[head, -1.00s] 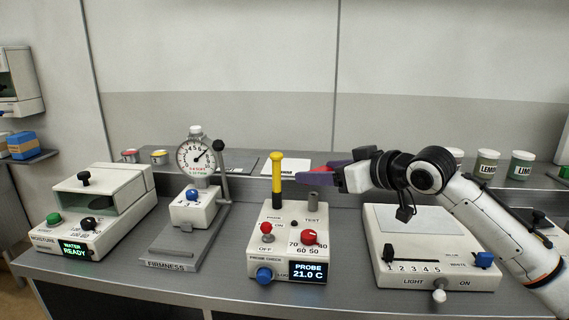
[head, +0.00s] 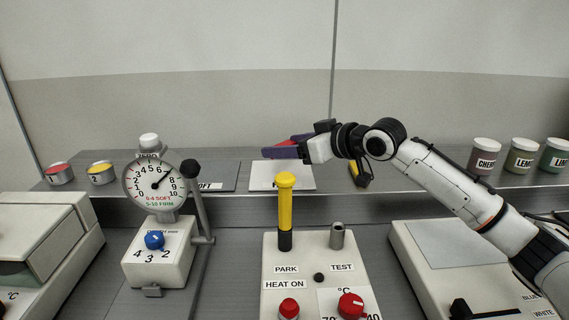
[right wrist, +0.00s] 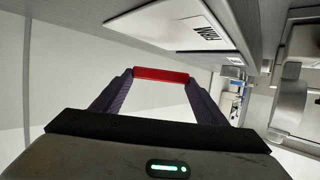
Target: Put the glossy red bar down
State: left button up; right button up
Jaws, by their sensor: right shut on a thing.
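My right gripper (head: 284,149) is shut on the glossy red bar (right wrist: 162,75). The bar spans between the two purple fingertips in the right wrist view. In the head view the bar is mostly hidden by the fingers, with only a strip of red showing. The gripper is over the back shelf, at a white plate (head: 293,181) whose label is partly hidden. In the right wrist view the plate (right wrist: 150,25) shows apart from the bar, with a gap between them. My left gripper is not in view.
A dark plate (head: 215,176) lies left of the white one. Two small tins (head: 101,173) stand further left. Lidded jars (head: 521,155) stand at the right. In front are the firmness dial (head: 153,186) and a probe box with an upright yellow probe (head: 285,205).

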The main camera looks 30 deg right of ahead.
notch_tip(320, 180, down, 5)
jog(key=shift+r, duration=0.2)
jog(key=shift+w, duration=0.1)
jog(key=shift+f, duration=0.15)
jog(key=o, duration=1.1)
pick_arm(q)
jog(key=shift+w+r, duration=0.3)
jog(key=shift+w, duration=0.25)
pick_arm(e)
jog(key=shift+o, duration=0.2)
